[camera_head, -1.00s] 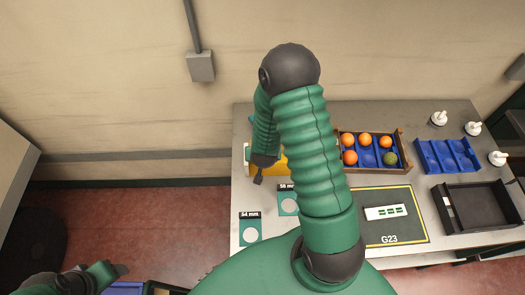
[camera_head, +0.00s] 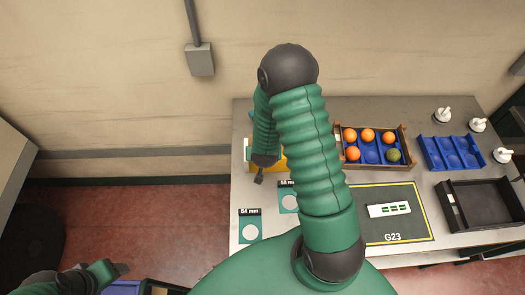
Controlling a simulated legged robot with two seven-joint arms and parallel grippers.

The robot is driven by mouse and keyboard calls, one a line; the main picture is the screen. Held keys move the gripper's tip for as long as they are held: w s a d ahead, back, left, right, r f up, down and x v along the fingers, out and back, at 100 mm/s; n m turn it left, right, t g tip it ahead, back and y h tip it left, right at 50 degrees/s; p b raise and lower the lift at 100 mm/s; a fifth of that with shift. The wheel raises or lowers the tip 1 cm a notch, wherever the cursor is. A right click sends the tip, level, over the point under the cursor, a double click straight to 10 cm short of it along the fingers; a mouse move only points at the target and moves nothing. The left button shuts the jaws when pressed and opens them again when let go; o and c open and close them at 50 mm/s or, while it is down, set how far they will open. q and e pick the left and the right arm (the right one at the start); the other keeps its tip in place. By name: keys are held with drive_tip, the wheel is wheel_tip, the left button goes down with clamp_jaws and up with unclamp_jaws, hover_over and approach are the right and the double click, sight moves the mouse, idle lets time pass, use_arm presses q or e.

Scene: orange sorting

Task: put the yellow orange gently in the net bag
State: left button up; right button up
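A wooden crate (camera_head: 405,142) with a blue divided insert stands on the table and holds several orange fruits (camera_head: 368,136) and one green fruit (camera_head: 393,155). I cannot pick out a distinctly yellow orange. I cannot make out a net bag. My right arm crosses the middle of the view, and my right gripper (camera_head: 259,179) hangs at the table's left side, small and partly hidden by the arm. My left gripper (camera_head: 122,268) is low at the bottom left, away from the table. Neither gripper's opening is clear.
A yellow object (camera_head: 280,165) is half hidden behind my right arm. Size cards, one marked 54 mm (camera_head: 250,214), lie at the front left. A G23 mat (camera_head: 416,228), an empty blue tray (camera_head: 450,153) and a black tray (camera_head: 490,205) are to the right.

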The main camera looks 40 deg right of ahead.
drive_tip(key=shift+d+f, duration=0.1)
drive_tip(key=shift+f, duration=0.1)
drive_tip(key=o, duration=1.5)
drive_tip(key=shift+r+p, duration=3.4)
drive_tip(key=shift+r, duration=0.65)
